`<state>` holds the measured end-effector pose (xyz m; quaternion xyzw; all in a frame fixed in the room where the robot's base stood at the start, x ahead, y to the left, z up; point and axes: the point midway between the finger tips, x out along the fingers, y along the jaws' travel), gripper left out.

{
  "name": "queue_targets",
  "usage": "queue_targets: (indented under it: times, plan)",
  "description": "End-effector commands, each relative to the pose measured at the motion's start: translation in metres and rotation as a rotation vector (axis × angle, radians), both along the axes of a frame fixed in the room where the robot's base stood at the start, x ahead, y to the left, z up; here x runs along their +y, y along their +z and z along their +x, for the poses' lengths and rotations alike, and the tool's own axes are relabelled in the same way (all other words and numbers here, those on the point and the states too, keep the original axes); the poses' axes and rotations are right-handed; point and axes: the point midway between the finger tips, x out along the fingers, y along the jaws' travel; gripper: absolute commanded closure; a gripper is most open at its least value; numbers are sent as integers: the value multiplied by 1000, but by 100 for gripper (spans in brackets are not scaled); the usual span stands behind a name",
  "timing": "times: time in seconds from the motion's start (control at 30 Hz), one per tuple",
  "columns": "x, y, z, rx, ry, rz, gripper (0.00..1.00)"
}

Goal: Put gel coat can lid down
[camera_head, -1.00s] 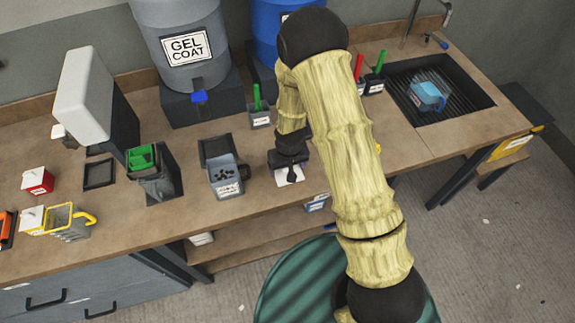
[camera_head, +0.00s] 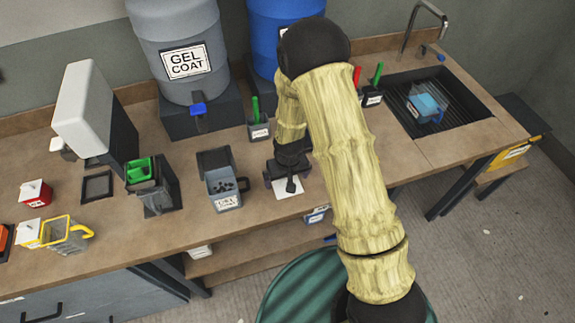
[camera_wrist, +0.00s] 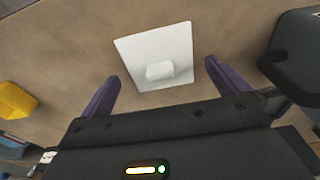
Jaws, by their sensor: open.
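The white square lid (camera_head: 289,188) with a small raised white knob lies flat on the brown bench, by the front edge. In the wrist view, the lid (camera_wrist: 142,50) shows with its knob up. My gripper (camera_wrist: 165,72) is open, with one dark finger on each side of the lid's near part and the knob between them. I cannot tell the height of the fingers over the bench. In the head view, my gripper (camera_head: 290,178) is above the lid and partly hides it. A grey can (camera_head: 224,190) with a label too small to read stands to the left.
A grey gel coat drum (camera_head: 183,50) and a blue drum (camera_head: 275,35) stand at the back. A black-and-green container (camera_head: 150,185), a yellow-rimmed can (camera_head: 65,235) and a red can (camera_head: 35,193) are to the left. A sink (camera_head: 450,105) is at the right.

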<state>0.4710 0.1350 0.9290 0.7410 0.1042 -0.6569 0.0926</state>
Motion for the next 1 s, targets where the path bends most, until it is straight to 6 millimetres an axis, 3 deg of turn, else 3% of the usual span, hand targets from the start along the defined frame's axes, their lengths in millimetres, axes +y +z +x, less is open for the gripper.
queue_targets:
  times: [0.7,1.0]
  plan:
    - [-3,95,-11,-4,0,2,0]
    - [-4,107,-13,0,0,0,0]
